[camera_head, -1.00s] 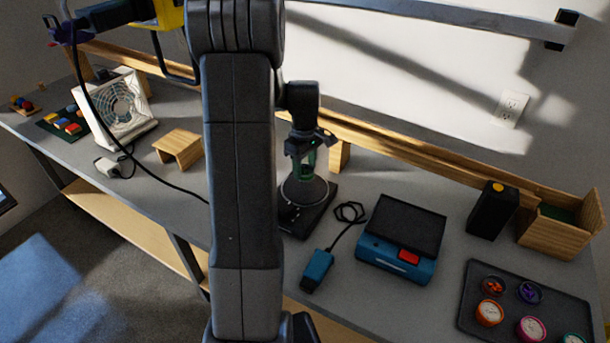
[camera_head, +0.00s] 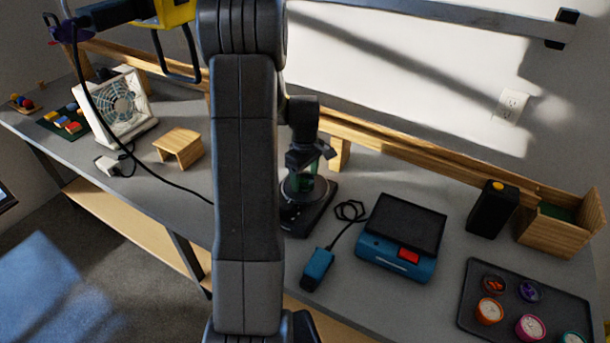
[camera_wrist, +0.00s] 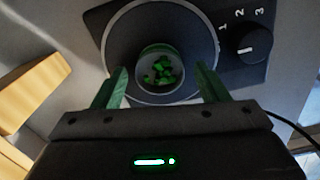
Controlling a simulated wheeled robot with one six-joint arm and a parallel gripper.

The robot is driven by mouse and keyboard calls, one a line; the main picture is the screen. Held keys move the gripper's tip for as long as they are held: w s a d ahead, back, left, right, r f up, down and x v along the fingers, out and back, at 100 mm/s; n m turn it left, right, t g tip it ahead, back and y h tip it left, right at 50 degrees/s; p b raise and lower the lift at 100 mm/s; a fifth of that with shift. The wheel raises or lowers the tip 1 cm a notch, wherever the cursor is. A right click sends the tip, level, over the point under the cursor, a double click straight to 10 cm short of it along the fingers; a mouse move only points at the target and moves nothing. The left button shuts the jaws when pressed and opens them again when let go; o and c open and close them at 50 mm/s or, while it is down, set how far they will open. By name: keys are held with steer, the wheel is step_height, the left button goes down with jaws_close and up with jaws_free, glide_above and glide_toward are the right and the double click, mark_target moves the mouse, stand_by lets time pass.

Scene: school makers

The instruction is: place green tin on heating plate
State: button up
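The green tin (camera_wrist: 160,70), open at the top with green pieces inside, stands upright on the round heating plate (camera_wrist: 208,38) in the wrist view. In the head view, the tin (camera_head: 321,185) is partly hidden behind my gripper (camera_head: 312,162), and the plate's dark base (camera_head: 318,222) shows beneath. In the wrist view, my gripper (camera_wrist: 161,78) is open. Its two green-tinted fingers are on either side of the tin, with a visible gap on each side. The heating plate's dial (camera_wrist: 248,43) is to the right.
A blue device (camera_head: 320,268) and a blue scale-like box (camera_head: 400,240) are right of the plate. A tray (camera_head: 470,310) with several small tins is at far right. A wooden stand (camera_head: 180,146) and white fan (camera_head: 120,105) are left.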

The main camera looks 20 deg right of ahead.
mark_target(305, 179)
step_height(305, 179, up, 12)
steer(key=shift+r, duration=0.2)
stand_by(0.4)
stand_by(1.8)
